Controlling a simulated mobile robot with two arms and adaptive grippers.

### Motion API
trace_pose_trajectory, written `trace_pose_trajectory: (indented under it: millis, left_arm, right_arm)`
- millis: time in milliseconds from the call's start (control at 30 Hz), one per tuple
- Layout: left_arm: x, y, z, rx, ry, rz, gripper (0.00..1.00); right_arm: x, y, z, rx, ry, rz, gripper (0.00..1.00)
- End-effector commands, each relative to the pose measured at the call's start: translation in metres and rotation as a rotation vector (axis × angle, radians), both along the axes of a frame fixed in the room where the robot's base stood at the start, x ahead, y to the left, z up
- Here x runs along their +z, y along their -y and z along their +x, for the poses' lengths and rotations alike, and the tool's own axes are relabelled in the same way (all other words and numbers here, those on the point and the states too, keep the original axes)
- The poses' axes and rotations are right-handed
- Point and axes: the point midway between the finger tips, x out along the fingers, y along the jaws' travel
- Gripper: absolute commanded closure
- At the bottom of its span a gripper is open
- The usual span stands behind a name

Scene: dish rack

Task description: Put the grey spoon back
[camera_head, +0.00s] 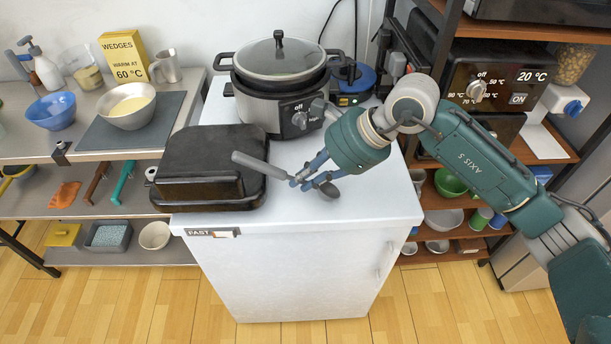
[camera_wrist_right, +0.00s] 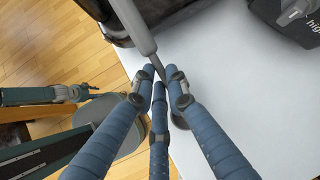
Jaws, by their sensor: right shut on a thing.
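The grey spoon (camera_head: 262,165) is in my right gripper (camera_head: 308,176), above the front part of the white cabinet top (camera_head: 360,204). Its thick grey handle points left toward the black roasting pan, and its bowl shows on the right side of the fingers. In the right wrist view, the blue fingers of the right gripper (camera_wrist_right: 158,78) are closed around the thin neck of the spoon (camera_wrist_right: 134,24). The fingers partly cover the bowl there. I cannot tell whether the spoon touches the cabinet top. My left gripper is not seen.
A black lidded roasting pan (camera_head: 208,160) sits left of the gripper. A slow cooker (camera_head: 280,85) with a glass lid stands behind. A bowl (camera_head: 127,105) on a dark mat (camera_head: 100,137) is on the left counter. Dark shelving (camera_head: 540,147) stands at right. The cabinet top's front right is clear.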

Motion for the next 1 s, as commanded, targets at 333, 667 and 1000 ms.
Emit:
trace_pose_trajectory:
  millis: [333, 667, 1000]
  left_arm:
    - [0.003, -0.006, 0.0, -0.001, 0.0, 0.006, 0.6]
    - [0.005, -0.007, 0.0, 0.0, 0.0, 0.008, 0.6]
    - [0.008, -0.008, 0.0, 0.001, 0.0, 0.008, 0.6]
  right_arm:
    - [0.001, -0.003, 0.0, 0.003, 0.0, -0.02, 1.0]
    - [-0.004, -0.006, 0.0, 0.0, 0.0, -0.08, 1.0]
    - [-0.006, -0.012, 0.0, 0.003, 0.001, -0.142, 1.0]
